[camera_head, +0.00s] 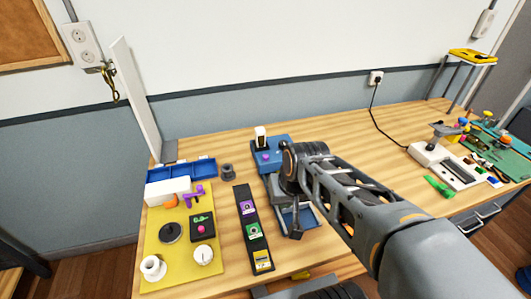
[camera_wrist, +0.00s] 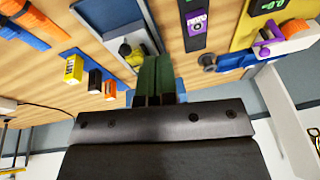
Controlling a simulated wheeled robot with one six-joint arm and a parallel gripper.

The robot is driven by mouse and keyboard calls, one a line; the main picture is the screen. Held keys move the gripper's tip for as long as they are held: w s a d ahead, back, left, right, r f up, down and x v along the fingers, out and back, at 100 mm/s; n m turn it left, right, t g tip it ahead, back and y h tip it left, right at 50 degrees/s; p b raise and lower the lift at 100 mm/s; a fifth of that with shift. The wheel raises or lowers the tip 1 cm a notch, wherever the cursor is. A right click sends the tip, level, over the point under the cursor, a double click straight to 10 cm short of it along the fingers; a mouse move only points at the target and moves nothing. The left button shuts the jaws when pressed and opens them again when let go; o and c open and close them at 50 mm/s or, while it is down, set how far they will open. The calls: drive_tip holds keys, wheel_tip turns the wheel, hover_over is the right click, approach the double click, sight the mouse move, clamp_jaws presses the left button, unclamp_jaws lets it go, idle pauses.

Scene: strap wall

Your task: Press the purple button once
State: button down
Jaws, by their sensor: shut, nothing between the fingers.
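A black strip (camera_head: 240,190) on the bench carries purple, green and yellow panels. The purple panel (camera_head: 247,207) has a small round face; it also shows in the wrist view (camera_wrist: 197,22). A separate blue box (camera_head: 284,142) carries a round purple button (camera_head: 265,157) in front of an upright white-topped piece. In the wrist view my gripper (camera_wrist: 154,85) is shut and empty, its dark green fingers held together. The purple panel lies apart from the fingertips, to their upper right. In the head view my arm covers the area right of the strip, and I cannot make out the fingertips.
A yellow board (camera_head: 180,272) with knobs and a black display stands left of the strip. A blue bin (camera_head: 181,170) and a grey cylinder (camera_head: 227,171) lie behind. A blue tray (camera_head: 305,215) sits near my arm. Bare bench lies at the right middle.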

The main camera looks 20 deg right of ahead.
drive_tip(key=w+r+m+g+y+p, duration=0.1)
drive_tip(key=w+r+m+y+p, duration=0.3)
drive_tip(key=w+r+m+p, duration=0.25)
wheel_tip(320, 180, up, 4)
drive_tip(key=m+y+p, duration=0.4)
drive_tip(key=m+p, duration=0.1)
hover_over(267, 157)
drive_tip(key=shift+w+t, duration=0.1)
drive_tip(key=shift+t, duration=0.4)
drive_tip(key=shift+f, duration=0.15)
wheel_tip(267, 157, down, 9)
drive_tip(key=b, duration=0.6)
drive_tip(key=shift+r+b, duration=0.2)
drive_tip(key=shift+b, duration=0.1)
drive_tip(key=shift+f, duration=0.15)
idle(0.3)
drive_tip(key=shift+f+b, duration=0.25)
drive_tip(key=shift+b, duration=0.05)
